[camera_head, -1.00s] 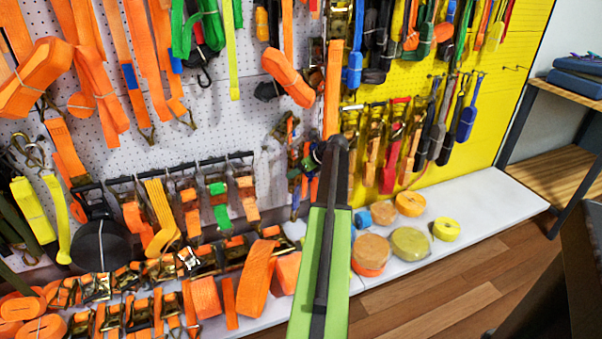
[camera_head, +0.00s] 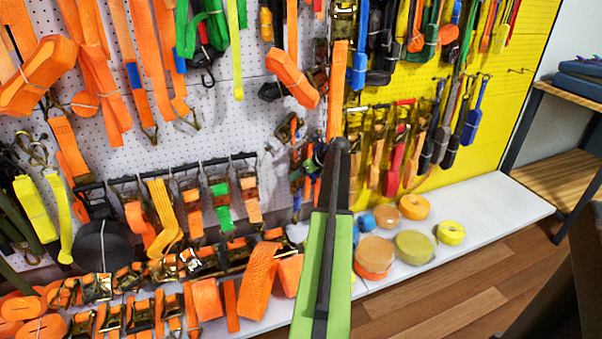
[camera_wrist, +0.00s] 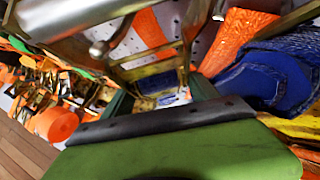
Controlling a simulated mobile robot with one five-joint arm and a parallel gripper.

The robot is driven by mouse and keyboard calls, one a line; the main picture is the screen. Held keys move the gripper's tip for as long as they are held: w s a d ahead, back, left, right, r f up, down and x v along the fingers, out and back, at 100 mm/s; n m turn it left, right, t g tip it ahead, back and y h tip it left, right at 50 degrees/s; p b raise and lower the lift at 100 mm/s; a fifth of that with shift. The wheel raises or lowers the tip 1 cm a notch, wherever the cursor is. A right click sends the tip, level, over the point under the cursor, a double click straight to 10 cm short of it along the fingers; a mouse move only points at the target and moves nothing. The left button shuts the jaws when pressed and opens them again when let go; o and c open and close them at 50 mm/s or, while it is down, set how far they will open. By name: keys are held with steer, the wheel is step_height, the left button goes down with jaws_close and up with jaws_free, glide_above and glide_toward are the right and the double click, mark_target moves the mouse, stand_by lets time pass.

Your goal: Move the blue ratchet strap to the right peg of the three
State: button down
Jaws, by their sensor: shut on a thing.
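My gripper (camera_head: 338,145), on its green and black arm, is at the wall near the seam between the white and yellow panels. In the wrist view my gripper (camera_wrist: 160,100) is shut on the metal ratchet of a strap, and blue webbing (camera_wrist: 270,80) bulges close on the right. I take this as the blue ratchet strap (camera_wrist: 155,70). In the head view my arm mostly hides it. A bare peg (camera_head: 518,70) shows on the yellow panel at right. Which three pegs are meant is not clear.
Orange ratchet straps (camera_head: 260,280) crowd the lower left shelf. Strap rolls (camera_head: 413,247) lie on the white ledge (camera_head: 500,205) right of my arm. Several straps, one blue (camera_head: 474,115), hang close together on the yellow panel (camera_head: 505,110). A wooden shelf unit (camera_head: 560,175) stands at right.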

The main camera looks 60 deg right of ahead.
steer(key=shift+c, duration=0.8)
jaws_free()
steer(key=p+v, duration=1.2)
steer(key=v, duration=0.5)
steer(key=shift+r, duration=0.25)
steer(key=shift+s+a, duration=0.1)
steer(key=shift+s, duration=0.05)
